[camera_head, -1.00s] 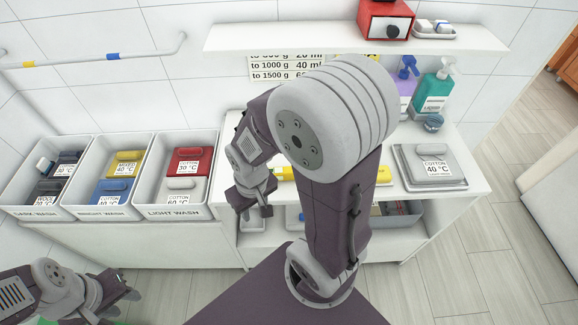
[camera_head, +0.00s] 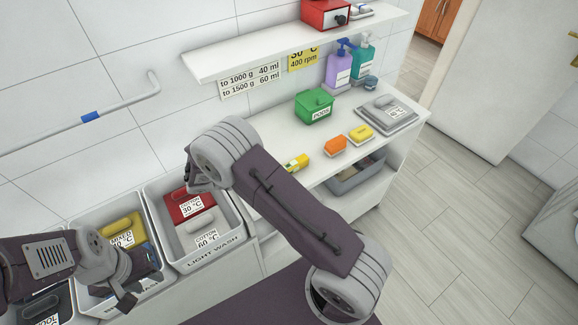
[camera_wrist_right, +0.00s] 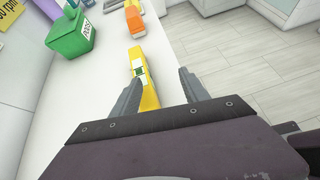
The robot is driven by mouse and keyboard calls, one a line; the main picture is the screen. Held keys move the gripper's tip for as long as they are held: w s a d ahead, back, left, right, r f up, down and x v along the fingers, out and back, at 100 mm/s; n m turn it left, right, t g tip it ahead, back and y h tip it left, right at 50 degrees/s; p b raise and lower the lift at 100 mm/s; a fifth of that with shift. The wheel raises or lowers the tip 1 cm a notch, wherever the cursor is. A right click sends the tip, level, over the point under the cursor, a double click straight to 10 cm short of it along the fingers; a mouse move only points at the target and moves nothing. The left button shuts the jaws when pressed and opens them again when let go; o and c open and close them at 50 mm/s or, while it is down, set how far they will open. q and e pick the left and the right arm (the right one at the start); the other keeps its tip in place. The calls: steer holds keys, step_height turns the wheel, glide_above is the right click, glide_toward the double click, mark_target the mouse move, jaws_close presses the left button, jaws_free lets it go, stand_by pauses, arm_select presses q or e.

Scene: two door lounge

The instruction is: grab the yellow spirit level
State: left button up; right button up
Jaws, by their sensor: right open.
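The yellow spirit level (camera_head: 297,162) lies on the white counter, partly hidden behind my right arm in the head view. In the right wrist view, the level (camera_wrist_right: 149,97), with a green vial window, runs away from me between the two fingers of my right gripper (camera_wrist_right: 158,90). It sits nearer the left finger. The right gripper is open, and I cannot tell its height above the level. In the head view the right fingers are hidden behind my arm. My left gripper (camera_head: 138,288) is apart from the level, over the bright wash bin, and its fingers look spread and empty.
An orange block (camera_head: 335,145), a yellow block (camera_head: 360,134) and a green pods box (camera_head: 314,107) stand on the counter beyond the level. A wall shelf (camera_head: 270,52) overhangs the counter. The light wash bin (camera_head: 211,255) is at left. Floor at right is clear.

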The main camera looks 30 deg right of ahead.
mark_target(286, 167)
steer(key=shift+w+a+r+n+t+h, duration=0.1)
steer(key=shift+w+a+n+t+h, duration=0.75)
steer(key=shift+w+n, duration=0.2)
steer(key=shift+w+a, duration=0.15)
steer(key=shift+a, duration=0.1)
steer(key=p+x, duration=0.1)
steer(key=x, duration=0.3)
steer(key=shift+r, duration=0.1)
steer(key=x, duration=0.2)
steer(key=p+x, duration=0.1)
steer(key=x, duration=0.2)
steer(key=shift+w, duration=0.2)
steer(key=shift+d+f, duration=0.25)
steer(key=shift+f, duration=0.05)
steer(key=shift+a, duration=0.15)
steer(key=c, duration=0.5)
arm_select(q)
steer(key=r, duration=0.2)
steer(key=shift+s+a+r, duration=0.2)
steer(key=shift+s+r, duration=0.05)
steer(key=shift+r, duration=0.05)
arm_select(e)
jaws_close()
